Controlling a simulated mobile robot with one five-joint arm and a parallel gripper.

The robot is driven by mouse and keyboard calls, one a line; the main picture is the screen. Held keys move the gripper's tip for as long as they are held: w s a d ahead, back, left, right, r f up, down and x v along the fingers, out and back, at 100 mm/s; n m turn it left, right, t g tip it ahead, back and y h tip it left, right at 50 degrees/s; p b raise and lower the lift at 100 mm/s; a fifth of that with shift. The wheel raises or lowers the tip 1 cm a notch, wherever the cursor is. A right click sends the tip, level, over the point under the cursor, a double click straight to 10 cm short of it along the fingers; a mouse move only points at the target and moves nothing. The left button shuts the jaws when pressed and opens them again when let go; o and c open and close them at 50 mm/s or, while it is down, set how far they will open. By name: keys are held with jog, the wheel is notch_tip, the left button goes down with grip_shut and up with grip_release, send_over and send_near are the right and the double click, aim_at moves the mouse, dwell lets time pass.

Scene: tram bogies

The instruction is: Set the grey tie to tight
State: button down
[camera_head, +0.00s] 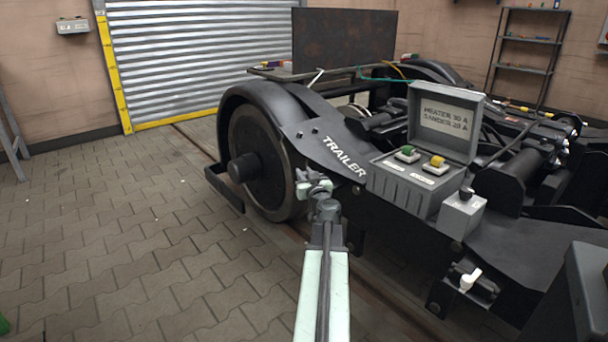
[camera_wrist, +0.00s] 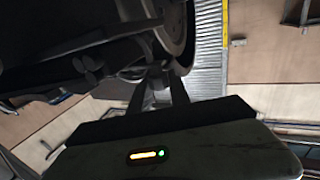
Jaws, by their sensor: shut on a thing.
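My gripper (camera_head: 318,187) is at the end of my pale green arm, low beside the black bogie frame and just right of the big wheel (camera_head: 262,160) in the head view. In the wrist view the dark fingers (camera_wrist: 160,78) come together in front of the bogie's dark underside. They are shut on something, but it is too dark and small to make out. I cannot identify the grey tie for sure in either view. A thin pale strap (camera_head: 316,77) hangs at the raised shelf behind the wheel, far from my gripper; whether it is the tie, I cannot tell.
The frame marked TRAILER (camera_head: 345,155) fills the right side. On it stand an open grey box (camera_head: 415,190) with green and yellow parts and a small knobbed box (camera_head: 461,213). A white lever (camera_head: 470,279) sits lower. The paved floor (camera_head: 110,230) at left is clear.

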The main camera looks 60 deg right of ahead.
dwell(0.8)
jog(key=shift+w+a, duration=0.25)
jog(key=shift+a, duration=0.45)
jog(key=shift+w+a, duration=0.2)
jog(key=shift+a, duration=0.45)
jog(key=c, duration=1.2)
grip_release()
